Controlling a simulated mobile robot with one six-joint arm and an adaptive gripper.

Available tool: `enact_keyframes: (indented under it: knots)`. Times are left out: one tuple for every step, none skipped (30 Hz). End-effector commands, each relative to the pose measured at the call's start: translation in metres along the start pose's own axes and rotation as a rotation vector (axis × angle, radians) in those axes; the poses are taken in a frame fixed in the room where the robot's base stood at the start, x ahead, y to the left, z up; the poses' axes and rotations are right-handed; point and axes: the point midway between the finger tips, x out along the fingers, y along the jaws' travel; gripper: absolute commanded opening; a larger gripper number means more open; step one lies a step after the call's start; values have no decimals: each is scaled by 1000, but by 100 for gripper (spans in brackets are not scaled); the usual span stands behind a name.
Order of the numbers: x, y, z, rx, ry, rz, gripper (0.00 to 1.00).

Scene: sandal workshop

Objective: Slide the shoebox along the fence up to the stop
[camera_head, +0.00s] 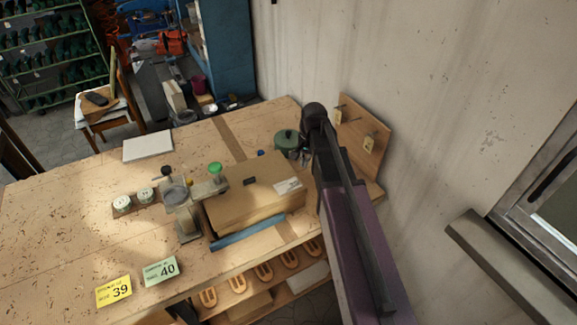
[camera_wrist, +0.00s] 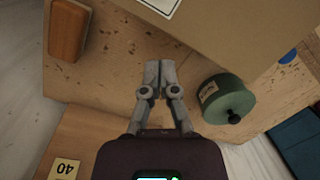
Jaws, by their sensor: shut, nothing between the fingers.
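The shoebox (camera_head: 255,200) is a closed brown cardboard box with a white label. It lies on the workbench, and part of it fills the top of the wrist view (camera_wrist: 235,30). A blue bar (camera_head: 248,233), which may be the fence, runs along its front side. A grey metal piece (camera_head: 187,218) stands at its left end; I cannot tell whether it is the stop or touches the box. My gripper (camera_wrist: 160,66) is shut and empty, beyond the box's right end. A gap shows between fingertips and box in the wrist view. My arm largely hides the gripper in the head view.
A green lidded pot (camera_wrist: 228,98) stands close beside my gripper. A pegboard with tags (camera_head: 366,130) is at the bench's right end, near the wall. Number cards (camera_head: 161,270) lie at the front left. The bench's left part is mostly clear.

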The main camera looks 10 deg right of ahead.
Motion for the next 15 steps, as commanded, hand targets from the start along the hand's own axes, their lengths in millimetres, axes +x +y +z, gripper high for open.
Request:
enact_keyframes:
  knots:
    - [-1,-11,-21,78,-17,-5,0]
    - [-2,-15,-29,127,-28,-8,0]
    - [-3,-20,-38,189,-41,-11,0]
    - [-3,-22,-45,234,-50,-12,0]
    - [-4,-25,-52,277,-60,-14,0]
    - [-5,-29,-59,331,-73,-15,0]
    - [-5,-31,-65,368,-81,-15,0]
    - [-6,-33,-70,402,-89,-15,0]
    - [-6,-35,-75,443,-98,-15,0]
    - [-7,-37,-79,469,-105,-15,0]
    - [-7,-38,-82,493,-110,-15,0]
    - [-8,-39,-85,520,-117,-14,0]
    - [-8,-40,-87,536,-120,-13,0]
    - [-8,-41,-89,550,-123,-13,0]
    - [-8,-41,-90,563,-126,-12,0]
